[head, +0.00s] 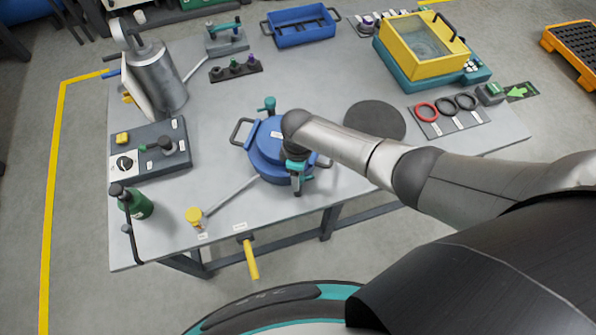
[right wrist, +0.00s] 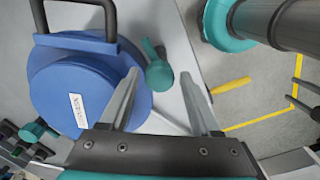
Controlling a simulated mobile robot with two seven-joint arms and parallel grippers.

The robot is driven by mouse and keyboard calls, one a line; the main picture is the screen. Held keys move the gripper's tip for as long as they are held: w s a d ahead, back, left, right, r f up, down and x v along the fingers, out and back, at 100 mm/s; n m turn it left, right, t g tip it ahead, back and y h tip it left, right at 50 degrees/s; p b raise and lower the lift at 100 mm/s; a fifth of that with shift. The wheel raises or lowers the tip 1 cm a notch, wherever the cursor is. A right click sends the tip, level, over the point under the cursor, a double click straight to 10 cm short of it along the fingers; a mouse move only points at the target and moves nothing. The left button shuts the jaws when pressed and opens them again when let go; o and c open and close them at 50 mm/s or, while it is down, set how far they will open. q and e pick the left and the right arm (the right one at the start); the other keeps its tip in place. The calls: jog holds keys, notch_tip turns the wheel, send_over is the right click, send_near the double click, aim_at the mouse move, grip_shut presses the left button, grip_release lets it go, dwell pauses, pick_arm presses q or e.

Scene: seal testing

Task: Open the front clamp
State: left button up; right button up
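The blue round vessel (head: 268,165) stands near the table's front edge, with a label on its lid. It also shows in the right wrist view (right wrist: 60,90). The teal front clamp (right wrist: 156,68) sits at the vessel's rim in the right wrist view; in the head view my right arm and gripper largely hide it. A teal back clamp (head: 268,104) stands upright at the far rim. My right gripper (head: 297,188) is over the vessel's front right side, pointing down. Its fingers (right wrist: 163,90) are apart, with the clamp seen beyond and between their tips. My left gripper is not in view.
A grey rod (head: 230,196) with a yellow knob (head: 194,215) lies left of the vessel. A dark round disc (head: 375,121) lies to the right behind my arm. A green bottle (head: 135,202) and control box (head: 150,150) stand left.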

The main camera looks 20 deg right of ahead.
jog(key=shift+o, duration=0.4)
jog(key=shift+r, duration=0.25)
notch_tip(320, 180, up, 2)
jog(key=p, duration=0.2)
jog(key=shift+r+p, duration=0.15)
jog(key=shift+p, duration=0.25)
notch_tip(320, 180, up, 3)
jog(key=shift+w+r, duration=0.1)
jog(key=shift+r, duration=0.55)
